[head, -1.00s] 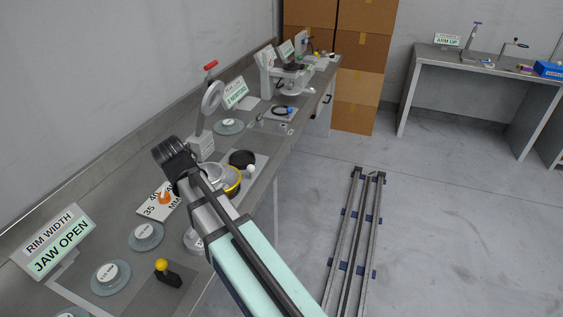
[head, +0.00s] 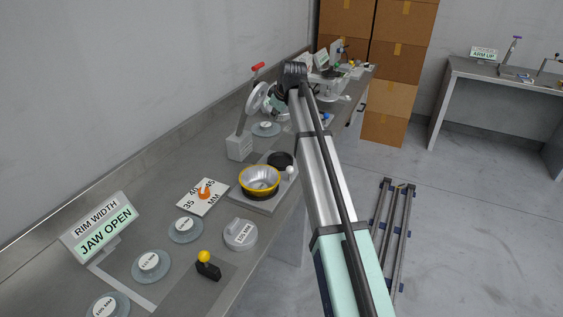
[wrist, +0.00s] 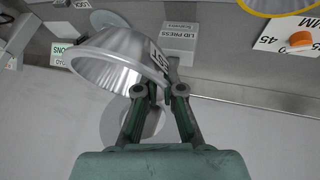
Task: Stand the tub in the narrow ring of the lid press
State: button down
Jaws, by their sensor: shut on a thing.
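My gripper (wrist: 158,88) is shut on the wall of a silver metal tub (wrist: 115,55) in the wrist view. The tub is tilted, and part of a printed label shows on its side. A sign reading LID PRESS (wrist: 180,37) shows upside down beyond the tub. I cannot tell which part is the narrow ring.
A yellow-rimmed metal bowl (head: 260,180) sits on a plate beside a black disc (head: 281,160). A number card (head: 203,196), grey weights (head: 240,234) and a yellow-knobbed block (head: 207,266) lie nearer. The wall runs along the bench's left side.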

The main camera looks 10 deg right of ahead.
aim_at(274, 164)
notch_tip(274, 164, down, 19)
jog(key=p, duration=0.4)
jog(key=shift+f, duration=0.15)
jog(key=shift+f, duration=0.15)
jog(key=c, duration=1.3)
grip_release()
jog(key=b+v, duration=0.2)
jog(key=v, duration=1)
jog(key=shift+b, duration=0.3)
